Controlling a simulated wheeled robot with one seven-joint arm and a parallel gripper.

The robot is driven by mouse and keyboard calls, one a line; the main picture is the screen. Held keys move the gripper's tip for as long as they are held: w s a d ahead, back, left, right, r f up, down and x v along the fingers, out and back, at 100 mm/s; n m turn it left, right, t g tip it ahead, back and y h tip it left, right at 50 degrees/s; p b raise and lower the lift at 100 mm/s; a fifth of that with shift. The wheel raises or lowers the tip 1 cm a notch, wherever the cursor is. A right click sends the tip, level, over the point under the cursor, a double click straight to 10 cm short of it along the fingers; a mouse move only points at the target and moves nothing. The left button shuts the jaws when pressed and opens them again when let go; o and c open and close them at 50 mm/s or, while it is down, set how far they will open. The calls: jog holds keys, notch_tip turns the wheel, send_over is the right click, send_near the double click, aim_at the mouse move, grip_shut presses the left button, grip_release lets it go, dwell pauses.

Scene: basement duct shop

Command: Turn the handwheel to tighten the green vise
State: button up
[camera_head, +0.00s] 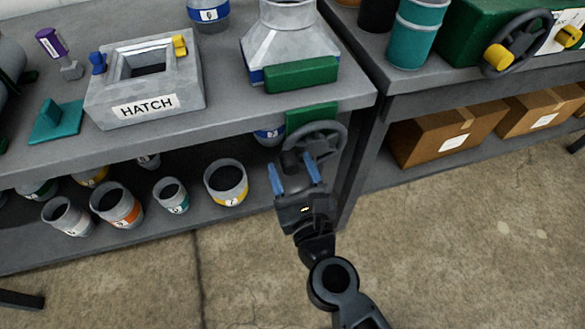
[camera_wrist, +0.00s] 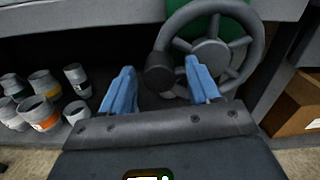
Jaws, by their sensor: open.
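The green vise (camera_head: 301,75) sits at the front edge of the grey bench, with a green part hanging over the edge. Its dark handwheel (camera_head: 328,133) faces out below the bench top. In the wrist view the spoked handwheel (camera_wrist: 226,48) fills the upper right, and its dark round knob (camera_wrist: 160,72) shows at its left rim. My gripper (camera_head: 296,172) is open in front of the wheel. In the wrist view the blue fingertips (camera_wrist: 157,75) stand apart with the knob seen between them. I cannot tell whether they touch it.
A grey box marked HATCH (camera_head: 108,92) and a teal tool (camera_head: 55,121) are on the bench. Several cups, including an orange-banded one (camera_head: 117,205), stand on the shelf below. Cardboard boxes (camera_head: 447,136) fill the right shelf. The floor in front is clear.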

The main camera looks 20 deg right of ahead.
jog(key=s+b, duration=0.2)
jog(key=s, duration=0.5)
jog(key=shift+s+b, duration=0.3)
jog(key=shift+s, duration=0.1)
dwell(0.3)
jog(key=s+d+r+n+g+p, duration=0.1)
jog(key=s+d+r+n, duration=0.2)
jog(key=s+n, duration=0.5)
jog(key=s+d+r+n+g+p, duration=0.1)
jog(key=s+d+r+n, duration=0.2)
jog(key=n, duration=1.2)
jog(key=s+d+r+n+g+p, duration=0.1)
jog(key=s+d+r+n, duration=0.2)
jog(key=s+n, duration=0.8)
jog(key=s+d, duration=0.2)
jog(key=s, duration=0.1)
jog(key=shift+d+r+p, duration=0.2)
jog(key=shift+d+p, duration=0.15)
jog(key=shift+d, duration=0.05)
